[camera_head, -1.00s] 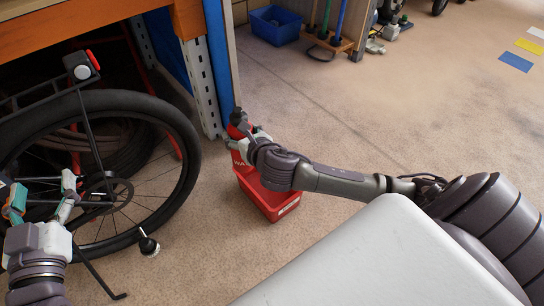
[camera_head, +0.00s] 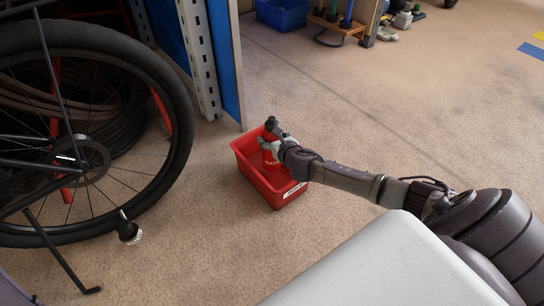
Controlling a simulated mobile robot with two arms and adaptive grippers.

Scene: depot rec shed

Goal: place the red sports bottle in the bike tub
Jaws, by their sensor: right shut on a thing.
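The red bike tub (camera_head: 244,158) stands on the floor near the middle of the head view, with a white label on its front wall. The red sports bottle (camera_head: 270,158) with a dark cap is upright and appears to be inside the tub, in its upper left part. My right gripper (camera_head: 271,145) is shut on the bottle's upper part, over the tub. The gripper and wrist hide part of the bottle and the tub's right rim. I cannot tell whether the bottle's base touches the tub floor. My left gripper is out of view.
A bicycle wheel (camera_head: 185,130) and its kickstand stand at the left, close to the tub. A blue panel (camera_head: 226,60) and a metal upright rise behind it. A blue bin (camera_head: 283,17) sits at the back. The floor right of the tub is mostly clear.

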